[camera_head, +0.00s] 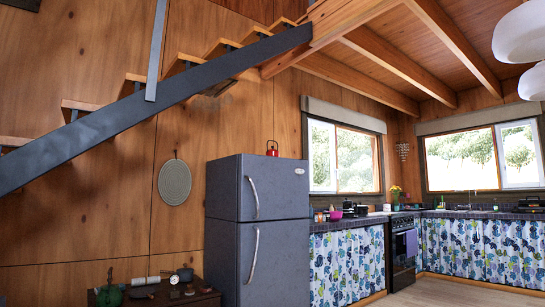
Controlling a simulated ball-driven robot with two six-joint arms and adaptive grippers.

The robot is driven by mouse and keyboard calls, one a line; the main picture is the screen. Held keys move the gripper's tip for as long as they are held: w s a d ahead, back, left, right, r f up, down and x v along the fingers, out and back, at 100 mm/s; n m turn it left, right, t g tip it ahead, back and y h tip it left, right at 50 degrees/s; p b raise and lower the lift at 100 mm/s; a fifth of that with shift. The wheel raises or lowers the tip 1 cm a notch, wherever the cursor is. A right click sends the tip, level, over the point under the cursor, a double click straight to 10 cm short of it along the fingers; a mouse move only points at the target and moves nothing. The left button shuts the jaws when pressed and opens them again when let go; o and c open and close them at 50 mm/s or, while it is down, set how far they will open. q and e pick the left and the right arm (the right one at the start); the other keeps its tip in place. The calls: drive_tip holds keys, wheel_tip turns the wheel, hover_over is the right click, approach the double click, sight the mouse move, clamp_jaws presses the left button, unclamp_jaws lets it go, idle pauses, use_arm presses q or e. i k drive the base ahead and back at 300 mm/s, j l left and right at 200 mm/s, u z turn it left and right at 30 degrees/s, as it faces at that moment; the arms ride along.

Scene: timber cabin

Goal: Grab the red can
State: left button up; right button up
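No thing that I can clearly make out as a red can shows in the head view. A small red object with a dark loop like a handle (272,148) stands on top of the grey fridge (230,186); it looks more like a kettle or lantern than a can. Neither of my grippers is in view.
A low dark chest (190,299) at the bottom left holds a green pot (109,296) and small items. A staircase (150,103) crosses the upper left. A counter with patterned curtains (345,265) and a black stove (402,255) stand right. Wooden floor (450,292) shows bottom right.

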sight(271, 152)
drive_tip(key=u, duration=0.5)
drive_tip(key=i, duration=2.3)
drive_tip(key=i+l+u, duration=0.1)
drive_tip(key=i, duration=1.05)
drive_tip(key=i+l, duration=0.1)
drive_tip(key=i, duration=1.05)
